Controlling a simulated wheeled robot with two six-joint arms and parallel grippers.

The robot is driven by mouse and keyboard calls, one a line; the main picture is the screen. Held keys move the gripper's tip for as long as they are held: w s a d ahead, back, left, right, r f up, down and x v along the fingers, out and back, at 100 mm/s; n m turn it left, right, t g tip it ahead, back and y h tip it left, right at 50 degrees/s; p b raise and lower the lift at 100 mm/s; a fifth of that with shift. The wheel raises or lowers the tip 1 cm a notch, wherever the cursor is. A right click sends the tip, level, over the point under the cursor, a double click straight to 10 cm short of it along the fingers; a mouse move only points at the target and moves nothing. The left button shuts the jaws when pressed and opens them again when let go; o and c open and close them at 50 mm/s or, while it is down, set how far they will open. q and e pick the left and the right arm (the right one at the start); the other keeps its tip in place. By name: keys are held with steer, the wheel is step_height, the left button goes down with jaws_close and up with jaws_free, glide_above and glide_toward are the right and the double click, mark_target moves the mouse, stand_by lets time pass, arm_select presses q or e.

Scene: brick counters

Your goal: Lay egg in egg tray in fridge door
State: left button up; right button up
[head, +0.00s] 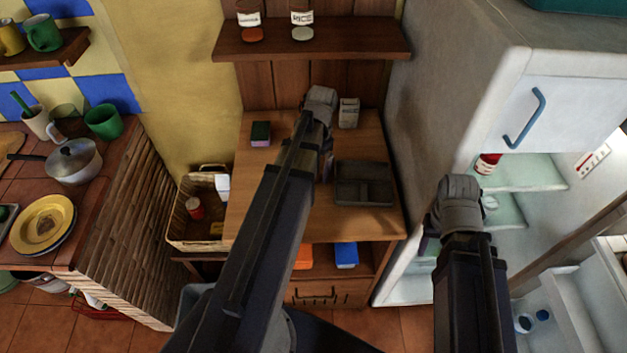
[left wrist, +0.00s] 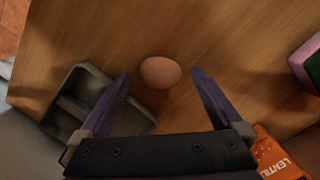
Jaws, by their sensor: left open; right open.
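A brown egg (left wrist: 160,72) lies on the wooden counter in the left wrist view. My left gripper (left wrist: 162,80) is open above the counter, its two purple fingers on either side of the egg, not closed on it. In the head view my left gripper (head: 325,166) points down over the counter and my arm hides the egg. My right gripper (head: 425,244) is in front of the open fridge (head: 518,172), mostly hidden by its own wrist, with nothing seen in it. The fridge door (head: 568,300) stands open at the lower right. I cannot make out an egg tray in it.
A dark grey divided tray (head: 364,186) sits on the wooden counter (head: 262,185), right of my left gripper. A sponge (head: 261,133) and a small carton (head: 348,112) stand behind. A basket (head: 190,225) is at the left. An orange lentil packet (left wrist: 278,152) shows in the left wrist view.

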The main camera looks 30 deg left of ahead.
arm_select(q)
steer(key=shift+f, duration=0.7)
arm_select(e)
steer(key=shift+f, duration=0.6)
arm_select(q)
steer(key=shift+r, duration=0.1)
steer(key=c, duration=0.9)
arm_select(e)
steer(key=shift+r, duration=0.1)
arm_select(q)
step_height(320, 180, up, 10)
steer(key=p, duration=0.9)
steer(key=shift+p, duration=0.4)
arm_select(e)
step_height(320, 180, up, 10)
